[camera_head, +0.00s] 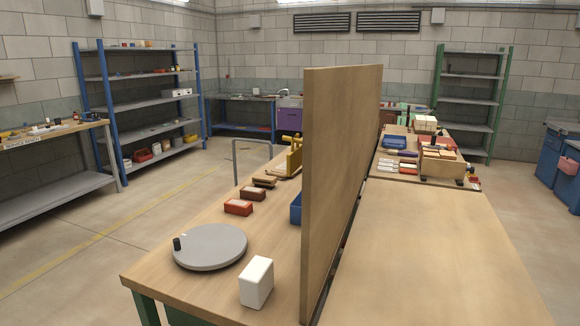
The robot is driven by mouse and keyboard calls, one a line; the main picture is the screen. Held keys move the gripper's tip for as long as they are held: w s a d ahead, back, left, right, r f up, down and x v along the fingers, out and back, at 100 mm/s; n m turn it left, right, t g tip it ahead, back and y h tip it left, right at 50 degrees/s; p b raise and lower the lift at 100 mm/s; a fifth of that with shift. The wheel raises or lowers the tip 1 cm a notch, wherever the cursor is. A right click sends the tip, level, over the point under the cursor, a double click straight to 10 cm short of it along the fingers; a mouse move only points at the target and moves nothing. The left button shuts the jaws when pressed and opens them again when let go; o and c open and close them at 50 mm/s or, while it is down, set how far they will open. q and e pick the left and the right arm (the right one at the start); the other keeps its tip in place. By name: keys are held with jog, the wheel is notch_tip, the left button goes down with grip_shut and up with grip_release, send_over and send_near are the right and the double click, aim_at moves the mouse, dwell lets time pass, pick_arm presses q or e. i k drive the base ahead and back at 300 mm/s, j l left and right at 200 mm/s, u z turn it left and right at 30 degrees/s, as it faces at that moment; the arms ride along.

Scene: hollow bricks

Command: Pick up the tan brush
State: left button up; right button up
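I cannot make out a tan brush for certain in the head view. Some small brown and tan pieces (264,182) lie on the left bench top, too small to identify. Part of that bench is hidden behind the tall wooden panel. Neither of my grippers shows in the head view.
The upright panel (335,170) divides the left bench (160,275) from the right table (430,250), whose near part is bare. A grey round plate (210,250), white block (257,282), red brick (238,207) and partly hidden blue bin (296,208) are on the left bench.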

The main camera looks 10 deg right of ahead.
aim_at(267, 182)
jog(key=i+j+u, duration=0.3)
jog(key=j+u, duration=0.15)
jog(key=i+j+u, duration=0.3)
jog(key=u, duration=0.15)
jog(key=i+j+u, duration=0.25)
jog(key=i+u, duration=0.2)
jog(key=i+j+u, duration=0.1)
jog(key=i+u, duration=0.3)
jog(key=i+j, duration=0.1)
jog(key=i, duration=0.5)
jog(key=i+j+z, duration=0.1)
jog(key=i, duration=0.5)
jog(key=i+l+z, duration=0.2)
jog(key=i+z, duration=0.55)
jog(key=z, duration=0.15)
jog(key=i+z, duration=0.45)
jog(key=i+j+z, duration=0.2)
jog(key=z, duration=0.25)
jog(key=i, duration=0.1)
